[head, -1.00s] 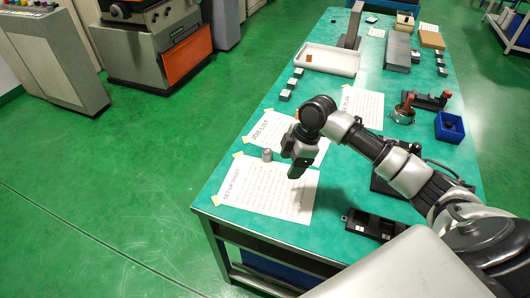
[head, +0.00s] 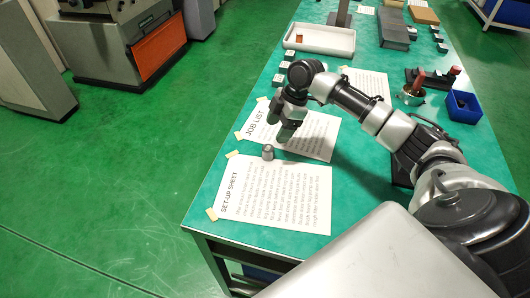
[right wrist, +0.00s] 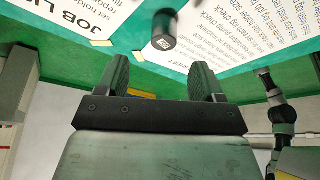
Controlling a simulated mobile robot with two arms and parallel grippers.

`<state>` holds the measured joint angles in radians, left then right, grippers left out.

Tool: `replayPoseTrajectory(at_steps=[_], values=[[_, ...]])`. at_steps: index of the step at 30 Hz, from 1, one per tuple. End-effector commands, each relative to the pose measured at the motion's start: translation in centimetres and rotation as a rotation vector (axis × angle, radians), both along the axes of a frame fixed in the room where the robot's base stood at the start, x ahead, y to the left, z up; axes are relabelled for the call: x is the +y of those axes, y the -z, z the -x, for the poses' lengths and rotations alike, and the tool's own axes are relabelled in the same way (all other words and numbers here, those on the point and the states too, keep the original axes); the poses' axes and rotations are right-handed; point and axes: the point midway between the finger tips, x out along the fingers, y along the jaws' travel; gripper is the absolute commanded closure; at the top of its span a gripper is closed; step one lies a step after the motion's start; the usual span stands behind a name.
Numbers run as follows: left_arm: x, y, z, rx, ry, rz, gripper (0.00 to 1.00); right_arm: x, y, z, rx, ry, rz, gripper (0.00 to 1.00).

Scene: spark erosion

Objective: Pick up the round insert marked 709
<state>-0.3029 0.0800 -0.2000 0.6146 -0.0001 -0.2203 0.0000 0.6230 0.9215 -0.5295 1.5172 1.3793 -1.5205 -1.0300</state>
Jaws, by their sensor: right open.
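The round insert is a small grey cylinder (head: 268,152) standing on the bench at the top edge of the set-up sheet. In the right wrist view it (right wrist: 164,32) shows beyond the fingertips, roughly in line with the gap between them, with a small label on its end; the number is too small to read. My right gripper (head: 285,136) is just to the right of and above the insert in the head view, over the job list. In the right wrist view it (right wrist: 162,75) is open and empty, apart from the insert.
The set-up sheet (head: 275,200) and job list (head: 315,135) are taped flat on the green bench (head: 205,185). Several small blocks (head: 284,66) stand in a row behind.

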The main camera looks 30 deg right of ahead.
Motion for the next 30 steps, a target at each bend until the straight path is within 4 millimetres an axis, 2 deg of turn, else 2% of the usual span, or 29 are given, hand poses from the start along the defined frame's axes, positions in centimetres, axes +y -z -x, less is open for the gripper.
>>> replayPoseTrajectory(at_steps=[3, 11, 19, 28, 30], values=[[0.0, -0.3, -0.3, -0.005, 0.000, 0.000, 0.39, 0.8, 1.7, -0.1, 0.003, 0.000, -0.002, 0.32], [0.0, -0.6, -0.4, -0.007, 0.000, 0.001, 0.39, 1.6, 3.6, -0.3, 0.003, -0.001, -0.001, 0.32], [-0.1, -1.2, -0.5, -0.010, 0.000, 0.001, 0.39, 3.1, 7.2, -0.5, 0.002, 0.001, 0.001, 0.32], [0.0, -1.2, -0.5, -0.010, 0.000, 0.001, 0.39, 3.2, 7.7, -0.6, 0.000, -0.001, 0.001, 0.32], [0.0, -1.2, -0.5, -0.010, 0.000, 0.001, 0.39, 3.2, 7.7, -0.6, 0.000, -0.001, 0.001, 0.43]])
